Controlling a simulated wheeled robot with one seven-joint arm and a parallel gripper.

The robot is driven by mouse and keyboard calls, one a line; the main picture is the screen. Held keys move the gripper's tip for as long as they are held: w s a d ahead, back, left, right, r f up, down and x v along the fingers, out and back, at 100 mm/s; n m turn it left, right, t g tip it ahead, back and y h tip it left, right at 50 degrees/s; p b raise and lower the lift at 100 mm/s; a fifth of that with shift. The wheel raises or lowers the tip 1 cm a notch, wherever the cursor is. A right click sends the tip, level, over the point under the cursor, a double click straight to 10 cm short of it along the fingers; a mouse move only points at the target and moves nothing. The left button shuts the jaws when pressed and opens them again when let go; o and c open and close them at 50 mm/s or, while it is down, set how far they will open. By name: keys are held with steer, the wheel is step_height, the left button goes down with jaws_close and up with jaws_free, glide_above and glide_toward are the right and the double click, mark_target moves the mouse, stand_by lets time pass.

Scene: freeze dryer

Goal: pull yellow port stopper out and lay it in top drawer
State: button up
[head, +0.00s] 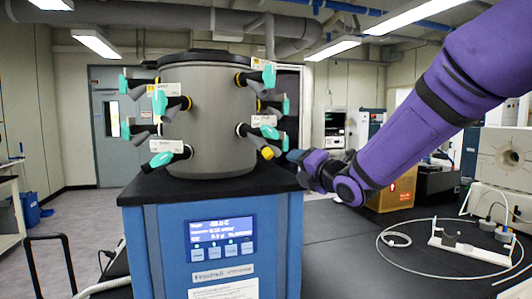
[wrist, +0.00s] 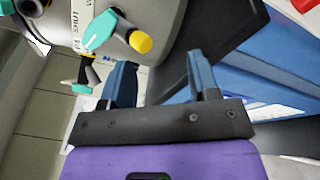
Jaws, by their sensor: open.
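The yellow port stopper (head: 268,152) sits in the end of a lower port on the right side of the grey drum (head: 209,110). In the wrist view the yellow stopper (wrist: 141,42) shows beyond the fingertips, above the gap between the fingers and nearer the left one. My gripper (head: 294,156) is just right of the stopper, apart from it. In the wrist view my gripper (wrist: 163,78) is open, with two blue fingers spread and nothing between them. I cannot make out a top drawer in either view.
Several other ports with teal handles (head: 161,160) ring the drum. The drum stands on a black-topped blue freeze dryer body (head: 175,250). An orange-brown box (head: 398,192) and a white cable (head: 385,262) lie on the dark bench to the right.

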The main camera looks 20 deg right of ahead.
mark_target(271, 156)
steer(key=shift+w+a+f+n+t+y, duration=0.15)
steer(key=shift+w+a+n+y, duration=0.25)
steer(key=shift+n+y, duration=0.95)
steer(key=shift+w+a+n+t+y, duration=0.35)
steer(key=shift+n+y, duration=0.45)
steer(key=shift+n, duration=1.05)
steer(key=shift+w+a+f+n+t+y, duration=0.1)
steer(key=shift+w+a+n+y, duration=0.35)
steer(key=shift+n+y, duration=0.9)
steer(key=shift+w+r+n+h, duration=0.1)
steer(key=shift+w+n+h, duration=0.15)
steer(key=shift+h, duration=0.05)
steer(key=shift+x, duration=2.75)
steer(key=shift+w+a+r, duration=0.1)
steer(key=shift+w+a, duration=0.05)
steer(key=shift+w, duration=0.15)
steer(key=shift+a, duration=0.1)
